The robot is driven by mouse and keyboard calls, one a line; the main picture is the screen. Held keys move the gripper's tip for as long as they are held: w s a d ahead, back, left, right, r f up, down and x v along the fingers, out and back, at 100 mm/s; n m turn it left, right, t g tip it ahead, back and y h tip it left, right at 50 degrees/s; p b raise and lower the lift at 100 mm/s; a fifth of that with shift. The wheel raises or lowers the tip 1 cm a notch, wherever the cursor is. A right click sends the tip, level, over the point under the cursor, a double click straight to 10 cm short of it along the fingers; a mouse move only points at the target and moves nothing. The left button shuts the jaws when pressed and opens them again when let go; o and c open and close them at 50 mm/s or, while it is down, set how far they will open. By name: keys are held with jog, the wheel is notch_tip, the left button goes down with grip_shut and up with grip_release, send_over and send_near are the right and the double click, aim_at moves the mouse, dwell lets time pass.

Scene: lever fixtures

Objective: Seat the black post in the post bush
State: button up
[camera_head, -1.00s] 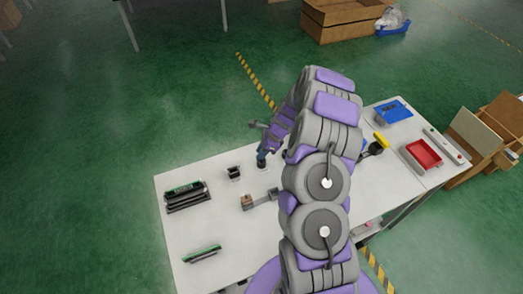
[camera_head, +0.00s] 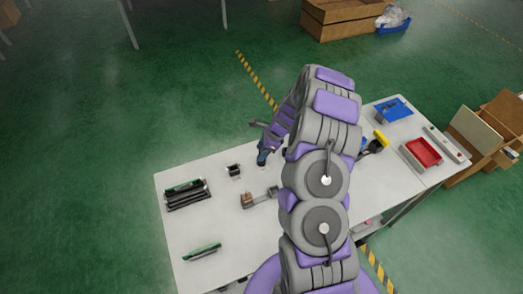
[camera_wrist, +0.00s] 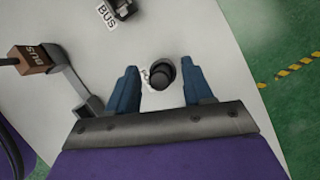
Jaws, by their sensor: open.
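My gripper (camera_wrist: 154,88) is open, with its two blue fingers apart. In the wrist view, a dark round piece (camera_wrist: 161,74) shows between and slightly beyond the fingertips, apart from both. It looks like the black post seen from above, with a cylinder over a wider dark ring. A white label beside it starts with "PO"; the rest is hidden. I cannot tell whether the ring is the post bush or how deep the post sits. In the head view my gripper (camera_head: 263,157) is over the white table and hides this spot.
A black block (camera_wrist: 122,8) labelled "BUS" stands near. A brown block (camera_wrist: 34,59), also labelled, sits beside a grey lever bar (camera_wrist: 74,83). The white table (camera_head: 220,222) also holds black-green racks (camera_head: 186,195), a blue tray (camera_head: 393,111) and a red tray (camera_head: 423,152).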

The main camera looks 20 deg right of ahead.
jog(key=p+v, duration=0.2)
jog(key=v, duration=1.5)
jog(key=shift+d, duration=0.1)
